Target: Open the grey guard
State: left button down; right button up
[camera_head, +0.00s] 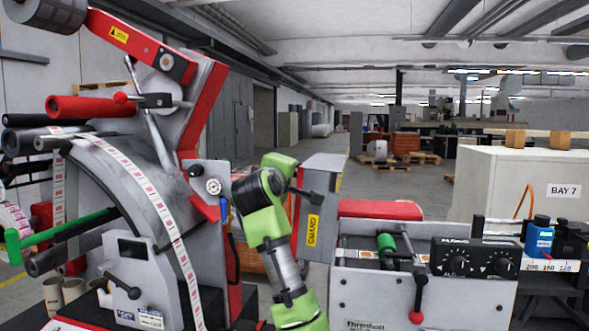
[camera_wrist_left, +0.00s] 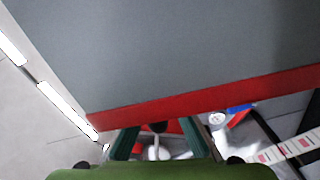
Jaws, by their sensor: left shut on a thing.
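The grey guard (camera_head: 320,190) stands upright in the middle of the head view, with a yellow GUARD label and a black handle (camera_head: 305,195) on its face. In the left wrist view a large grey panel with a red edge, seemingly the guard (camera_wrist_left: 180,55), fills the top. My left gripper (camera_wrist_left: 159,132) is at that red edge, shut on a dark part between its fingers, seemingly the handle. My right gripper is not in view.
The label machine (camera_head: 120,180) with its paper strip (camera_head: 160,215) stands close on the left. A control unit with knobs (camera_head: 475,262) and a red-knobbed lever (camera_head: 418,300) is on the right. A pale cabinet marked BAY 7 (camera_head: 500,180) stands behind. Open floor lies beyond the guard.

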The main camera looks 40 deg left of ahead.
pick_arm(q)
jog(key=shift+r, duration=0.1)
jog(key=c, duration=2.1)
grip_release()
jog(key=shift+c, duration=0.2)
